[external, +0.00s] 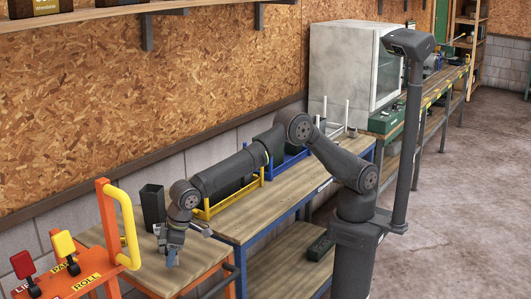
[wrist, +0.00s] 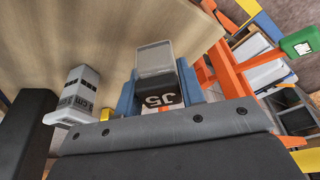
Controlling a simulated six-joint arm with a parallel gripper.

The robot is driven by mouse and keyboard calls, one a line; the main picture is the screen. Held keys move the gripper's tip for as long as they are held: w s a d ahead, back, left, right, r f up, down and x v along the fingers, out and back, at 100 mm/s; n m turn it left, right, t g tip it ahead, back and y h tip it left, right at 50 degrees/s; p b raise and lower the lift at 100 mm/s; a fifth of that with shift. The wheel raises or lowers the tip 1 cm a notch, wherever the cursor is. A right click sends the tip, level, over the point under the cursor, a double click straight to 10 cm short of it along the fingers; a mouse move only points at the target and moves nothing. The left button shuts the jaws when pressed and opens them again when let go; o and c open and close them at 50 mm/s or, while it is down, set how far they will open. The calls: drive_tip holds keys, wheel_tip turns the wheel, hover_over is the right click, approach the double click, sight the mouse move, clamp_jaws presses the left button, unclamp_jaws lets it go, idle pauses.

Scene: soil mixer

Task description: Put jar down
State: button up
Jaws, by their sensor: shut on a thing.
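My gripper (external: 172,250) points down low over the near wooden tabletop in the external view. In the wrist view my gripper (wrist: 158,92) has its blue fingers on either side of a jar (wrist: 155,62), shut on it. The jar is hard to make out in the external view. I cannot tell whether its end touches the tabletop.
A tall dark open bin (external: 153,205) stands on the tabletop behind my gripper. A grey block with dark markings (wrist: 80,92) is left of the jar in the wrist view. An orange frame with a yellow handle (external: 130,230) stands at left. Bare wood (external: 160,278) lies in front.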

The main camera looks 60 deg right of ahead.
drive_tip(key=shift+f, duration=1.8)
drive_tip(key=shift+f, duration=0.1)
drive_tip(key=o, duration=1)
drive_tip(key=v, duration=1.2)
